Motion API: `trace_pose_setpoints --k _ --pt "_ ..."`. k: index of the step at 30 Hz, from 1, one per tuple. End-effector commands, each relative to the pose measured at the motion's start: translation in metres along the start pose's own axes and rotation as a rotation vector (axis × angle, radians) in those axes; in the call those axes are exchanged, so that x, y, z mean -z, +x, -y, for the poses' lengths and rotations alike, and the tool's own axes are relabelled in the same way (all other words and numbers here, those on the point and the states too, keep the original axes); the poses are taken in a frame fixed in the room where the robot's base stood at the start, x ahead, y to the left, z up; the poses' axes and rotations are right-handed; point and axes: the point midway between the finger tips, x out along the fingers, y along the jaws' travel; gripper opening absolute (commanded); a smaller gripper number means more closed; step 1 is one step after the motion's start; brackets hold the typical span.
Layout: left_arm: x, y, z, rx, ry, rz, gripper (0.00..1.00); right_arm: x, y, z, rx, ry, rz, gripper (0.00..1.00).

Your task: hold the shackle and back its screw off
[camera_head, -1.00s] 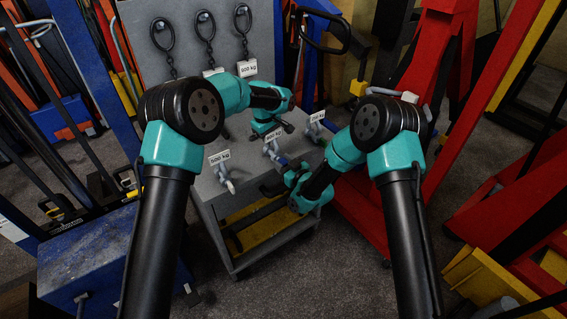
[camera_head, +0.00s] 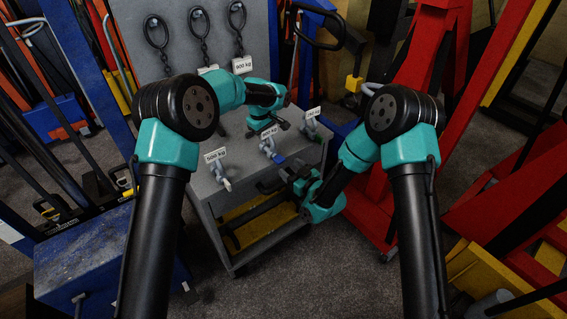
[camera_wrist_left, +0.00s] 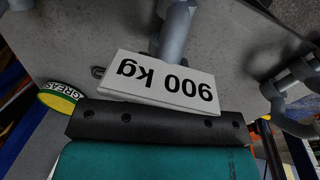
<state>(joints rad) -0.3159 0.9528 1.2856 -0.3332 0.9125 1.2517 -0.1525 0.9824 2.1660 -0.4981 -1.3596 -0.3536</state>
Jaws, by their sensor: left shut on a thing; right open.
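The grey shackle with the 900 kg tag (camera_head: 268,147) sticks out from the grey trolley's top, with a blue screw end (camera_head: 279,158) at its lower right. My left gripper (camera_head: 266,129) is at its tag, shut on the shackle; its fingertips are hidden. In the left wrist view the tag (camera_wrist_left: 160,82) appears upside down, with part of the grey shackle (camera_wrist_left: 175,35) behind it. My right gripper (camera_head: 288,176) is open, just below and right of the screw end, apparently apart from it.
Neighbouring tagged shackles stand left (camera_head: 219,175) and right (camera_head: 312,127) on the trolley top (camera_head: 205,188). A yellow and green grease tin (camera_wrist_left: 60,96) shows in the wrist view. A red frame (camera_head: 420,90) stands close on the right. Chains hang on the back panel.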

Motion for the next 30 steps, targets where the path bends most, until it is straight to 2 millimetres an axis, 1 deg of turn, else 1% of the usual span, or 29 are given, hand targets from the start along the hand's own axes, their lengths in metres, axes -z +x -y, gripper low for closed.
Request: trace_pose_setpoints --k 1,3,6,9,13,23,24,30 --pt "0.000 0.001 0.000 0.000 0.000 0.000 0.00 0.000 -0.011 0.000 -0.001 0.002 0.003 0.64" --pt "0.000 0.001 0.000 0.000 0.000 0.000 0.00 -0.001 -0.024 0.000 -0.001 0.002 0.002 0.64" --pt "0.000 0.001 0.000 0.000 0.000 0.000 0.00 0.000 -0.039 0.000 -0.001 0.001 0.002 0.64" --pt "0.000 0.001 0.000 0.000 0.000 0.000 0.00 0.000 -0.049 0.000 0.000 0.001 0.002 0.64" --pt "0.000 0.001 0.000 0.000 0.000 0.000 0.00 0.000 -0.054 0.000 0.000 0.001 0.001 0.64" --pt "0.000 0.001 0.000 0.000 0.000 0.000 0.00 0.000 -0.054 0.000 0.000 0.000 0.000 0.64" --pt "0.000 0.001 0.000 0.000 0.000 0.000 0.22 0.000 -0.054 0.000 0.000 0.000 0.000 0.64" --pt "0.000 0.000 0.000 0.000 0.000 0.000 0.41 0.000 -0.054 0.000 0.000 0.000 0.000 0.64"
